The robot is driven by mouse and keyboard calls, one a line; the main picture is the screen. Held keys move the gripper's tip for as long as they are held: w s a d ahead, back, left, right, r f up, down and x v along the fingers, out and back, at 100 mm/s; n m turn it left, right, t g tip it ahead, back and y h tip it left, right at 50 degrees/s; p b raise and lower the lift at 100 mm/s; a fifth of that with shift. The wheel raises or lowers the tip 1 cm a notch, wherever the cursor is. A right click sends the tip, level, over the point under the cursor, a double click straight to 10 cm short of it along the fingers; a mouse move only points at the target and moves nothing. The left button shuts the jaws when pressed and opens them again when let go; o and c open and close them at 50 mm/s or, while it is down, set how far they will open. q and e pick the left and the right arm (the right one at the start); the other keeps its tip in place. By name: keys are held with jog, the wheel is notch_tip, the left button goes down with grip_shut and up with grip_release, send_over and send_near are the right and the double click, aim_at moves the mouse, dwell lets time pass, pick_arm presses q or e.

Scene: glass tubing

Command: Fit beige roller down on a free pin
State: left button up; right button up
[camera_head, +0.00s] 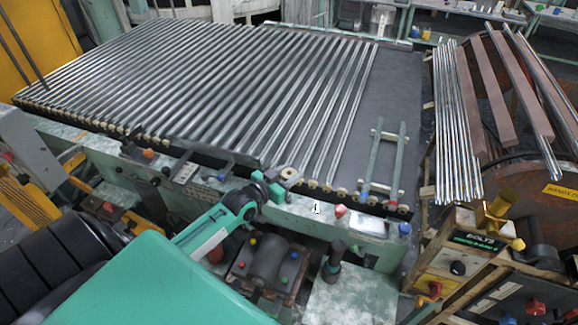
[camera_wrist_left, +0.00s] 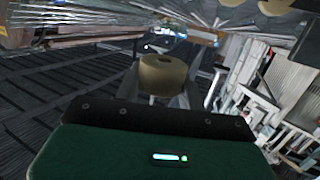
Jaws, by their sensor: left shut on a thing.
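My left gripper (camera_head: 282,180) reaches in from the left over the front rail of the tube bed. It is shut on a beige roller (camera_head: 290,173), a short cylinder with a hole in its top. In the left wrist view the beige roller (camera_wrist_left: 163,76) sits upright between the fingertips of the left gripper (camera_wrist_left: 160,88). Other beige rollers (camera_head: 328,187) stand in a row along the front edge of the bed, to the right of the gripper. I cannot make out a bare pin. My right gripper is not in view.
Many glass tubes (camera_head: 190,75) lie side by side across the bed. A green frame (camera_head: 380,160) lies on the bare dark right part of the bed (camera_head: 395,85). Knobs and a white plate (camera_head: 368,226) sit on the front rail. A BOLTS box (camera_head: 478,241) stands at right.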

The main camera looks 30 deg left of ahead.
pick_arm(q)
jog(key=shift+d, duration=0.1)
dwell(0.3)
jog(key=shift+r+p, duration=0.15)
jog(key=shift+p, duration=0.15)
notch_tip(320, 180, down, 6)
jog(key=b, duration=0.4)
jog(key=shift+r, duration=0.1)
jog(key=shift+p, duration=0.5)
dwell(1.4)
jog(key=shift+f+b, duration=1.6)
jog(key=shift+f, duration=0.85)
jog(key=o, duration=1)
jog(key=shift+o, duration=0.2)
jog(key=shift+d+r, duration=0.1)
jog(key=shift+r, duration=0.1)
